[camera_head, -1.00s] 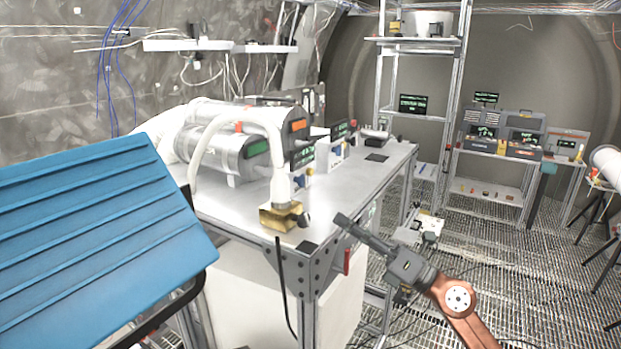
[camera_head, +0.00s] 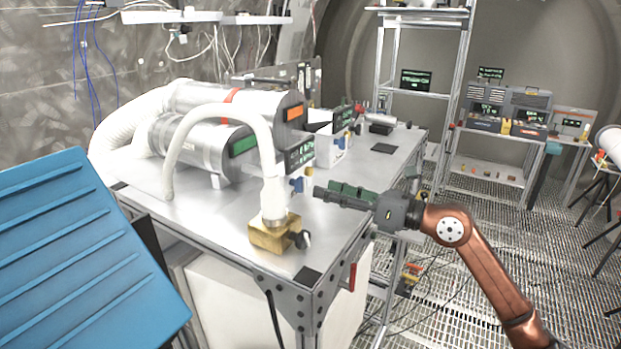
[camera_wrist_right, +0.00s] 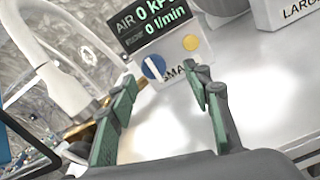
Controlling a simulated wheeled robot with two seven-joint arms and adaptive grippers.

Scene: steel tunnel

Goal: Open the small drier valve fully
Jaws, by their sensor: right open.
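The small drier valve is a round blue knob with a white bar, on a pale panel marked "SMA…" in the right wrist view (camera_wrist_right: 153,67). The bar is slanted. A yellow round part (camera_wrist_right: 191,43) sits beside it. In the head view the blue knob (camera_head: 297,185) shows below a dark display (camera_head: 300,155), near the bench's front edge. My right gripper (camera_head: 322,193) is open and empty, just right of the knob in the head view. In the wrist view its green-padded fingers (camera_wrist_right: 160,88) are spread before the panel, apart from the knob. My left gripper is out of view.
A white hose (camera_head: 270,150) ends in a brass block (camera_head: 272,235) on the bench (camera_head: 215,215). Silver cylinders (camera_head: 205,145) lie behind. A second unit, marked "LARG…" (camera_wrist_right: 295,10), stands to the right. A blue ridged panel (camera_head: 80,255) fills the lower left.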

